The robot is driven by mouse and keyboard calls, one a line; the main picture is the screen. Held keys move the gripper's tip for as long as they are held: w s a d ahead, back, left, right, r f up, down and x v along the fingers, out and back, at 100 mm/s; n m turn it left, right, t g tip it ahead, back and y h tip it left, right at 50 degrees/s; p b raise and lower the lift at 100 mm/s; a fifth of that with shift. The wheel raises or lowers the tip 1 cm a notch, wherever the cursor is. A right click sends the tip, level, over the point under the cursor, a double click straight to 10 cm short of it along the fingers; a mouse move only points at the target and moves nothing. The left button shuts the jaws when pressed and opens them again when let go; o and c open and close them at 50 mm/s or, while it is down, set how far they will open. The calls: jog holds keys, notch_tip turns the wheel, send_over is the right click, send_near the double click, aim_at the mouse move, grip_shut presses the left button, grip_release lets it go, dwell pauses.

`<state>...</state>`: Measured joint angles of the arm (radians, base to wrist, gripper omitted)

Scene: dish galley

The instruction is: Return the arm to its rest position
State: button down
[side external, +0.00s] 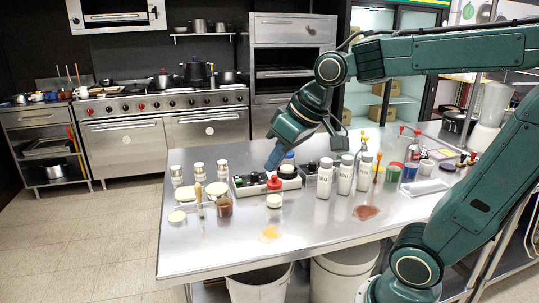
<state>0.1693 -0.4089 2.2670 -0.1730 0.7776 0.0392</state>
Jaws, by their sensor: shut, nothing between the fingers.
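My green arm reaches in from the right. My gripper (275,158) is over the middle of the steel table (315,235), pointing down and to the left. Its blue fingertips are shut with nothing seen between them. It hangs just above or behind a tray (240,188) that holds several small dark and white items. At this angle I cannot tell the exact gap between the fingertips and those items.
White bottles (345,175) stand right of the tray. A red-topped jar (274,192) stands in front. Several small jars and cups crowd the left and right of the table. A yellow spill (270,234) and a red spill (366,212) lie in front.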

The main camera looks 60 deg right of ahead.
jog(key=s+a+f, duration=0.1)
jog(key=s+f, duration=0.2)
jog(key=s, duration=0.7)
jog(key=shift+s+a+n+h, duration=0.15)
jog(key=shift+s+n+h, duration=0.15)
jog(key=shift+s, duration=0.05)
dwell(6.7)
